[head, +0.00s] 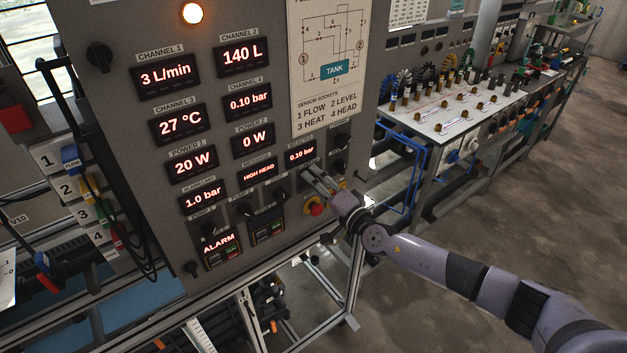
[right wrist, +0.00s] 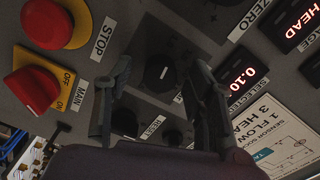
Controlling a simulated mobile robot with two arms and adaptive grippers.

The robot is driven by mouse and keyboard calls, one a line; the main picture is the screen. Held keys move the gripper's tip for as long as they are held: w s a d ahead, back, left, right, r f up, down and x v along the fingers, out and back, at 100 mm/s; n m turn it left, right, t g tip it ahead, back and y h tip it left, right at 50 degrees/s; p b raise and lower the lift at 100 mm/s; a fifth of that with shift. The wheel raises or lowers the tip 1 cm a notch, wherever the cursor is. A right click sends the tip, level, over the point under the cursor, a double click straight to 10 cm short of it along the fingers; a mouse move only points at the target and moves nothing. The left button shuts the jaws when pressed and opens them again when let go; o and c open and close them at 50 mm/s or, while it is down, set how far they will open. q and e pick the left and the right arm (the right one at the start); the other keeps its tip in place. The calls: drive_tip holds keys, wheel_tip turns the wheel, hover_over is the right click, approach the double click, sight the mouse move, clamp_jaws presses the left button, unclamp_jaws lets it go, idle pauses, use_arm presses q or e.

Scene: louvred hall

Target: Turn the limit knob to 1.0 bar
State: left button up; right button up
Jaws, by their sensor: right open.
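A grey control panel (head: 275,60) fills the left half of the head view. The display under the small alarm limit label (head: 203,197) reads 1.0 bar. My right gripper (head: 312,178) is at the panel's lower right, fingers toward the panel. In the right wrist view a round black knob (right wrist: 160,73) with a white pointer line shows between the open fingers of the gripper (right wrist: 170,85). The fingers look apart from it. Its label is mostly hidden, so I cannot tell if it is the limit knob. My left gripper is not in view.
A red stop button (right wrist: 52,24) and a red main switch (right wrist: 30,88) are beside the knob. More black knobs (right wrist: 124,122) sit close by, near a RESET label. The ALARM display (head: 220,243) is lit. A bench with fittings (head: 455,105) stands to the right.

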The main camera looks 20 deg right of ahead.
drive_tip(key=v, duration=0.6)
drive_tip(key=shift+s, duration=0.35)
drive_tip(key=shift+d, duration=0.1)
drive_tip(key=v, duration=1.2)
idle(2.2)
